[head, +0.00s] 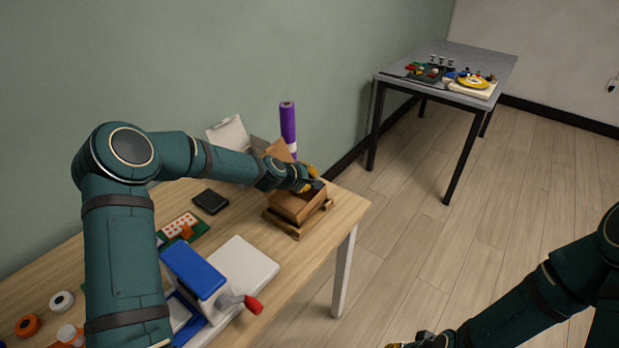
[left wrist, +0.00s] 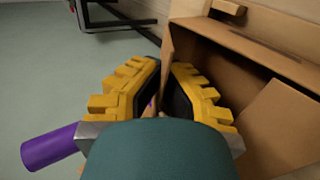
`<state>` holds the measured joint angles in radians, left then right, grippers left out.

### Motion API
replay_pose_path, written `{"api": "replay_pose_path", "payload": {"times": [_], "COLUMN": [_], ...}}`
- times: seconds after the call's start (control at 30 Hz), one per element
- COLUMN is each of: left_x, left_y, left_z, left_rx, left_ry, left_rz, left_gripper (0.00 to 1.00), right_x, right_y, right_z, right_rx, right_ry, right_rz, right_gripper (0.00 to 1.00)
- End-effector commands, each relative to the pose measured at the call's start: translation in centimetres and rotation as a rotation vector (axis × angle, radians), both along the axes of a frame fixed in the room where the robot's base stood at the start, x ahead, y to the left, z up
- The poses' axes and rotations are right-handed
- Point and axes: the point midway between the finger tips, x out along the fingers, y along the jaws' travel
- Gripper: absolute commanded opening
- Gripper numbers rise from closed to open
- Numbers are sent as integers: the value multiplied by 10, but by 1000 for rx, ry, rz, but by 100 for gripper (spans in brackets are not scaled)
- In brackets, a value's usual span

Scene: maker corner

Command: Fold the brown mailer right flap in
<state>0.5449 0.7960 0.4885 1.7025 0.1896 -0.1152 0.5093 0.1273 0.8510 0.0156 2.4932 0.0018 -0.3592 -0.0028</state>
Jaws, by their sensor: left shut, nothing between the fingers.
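The brown mailer (head: 297,204) is a cardboard box on a wooden pallet-like stand (head: 283,225) at the table's far right end. One flap (head: 280,149) stands up at its back. In the left wrist view the open box (left wrist: 240,50) fills the right side, with a flap inside its lower right part. My left gripper (head: 312,182) is at the mailer's top. My right gripper (head: 418,341) is low at the bottom edge, away from the table.
A purple roll (head: 288,124) stands behind the mailer. A white box (head: 229,134), a black pad (head: 210,201) and a blue device with a red-handled crank (head: 195,270) are on the table (head: 318,250). A grey table (head: 470,62) with small items stands farther back.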

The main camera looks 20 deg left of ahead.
Motion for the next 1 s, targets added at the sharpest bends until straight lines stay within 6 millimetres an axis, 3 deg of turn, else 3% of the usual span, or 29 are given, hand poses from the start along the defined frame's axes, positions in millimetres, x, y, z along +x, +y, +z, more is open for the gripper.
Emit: {"api": "replay_pose_path", "payload": {"times": [0.67, 0.7, 0.8, 1.0], "left_x": [-1, -1, -1, -1], "left_y": [0, 0, 0, 0], "left_z": [-1, -1, -1, -1], "left_rx": [-13, -13, -14, -14], "left_ry": [-36, -36, -35, -35], "left_rz": [-1, -1, -1, -1], "left_gripper": [0, 3, 30, 30], "right_x": [0, 0, 0, 0], "right_y": [0, 0, 0, 0], "right_z": [0, 0, 0, 0], "right_rx": [0, 0, 0, 0], "right_ry": [0, 0, 0, 0], "right_rz": [0, 0, 0, 0], "right_gripper": [30, 30, 30, 30]}}
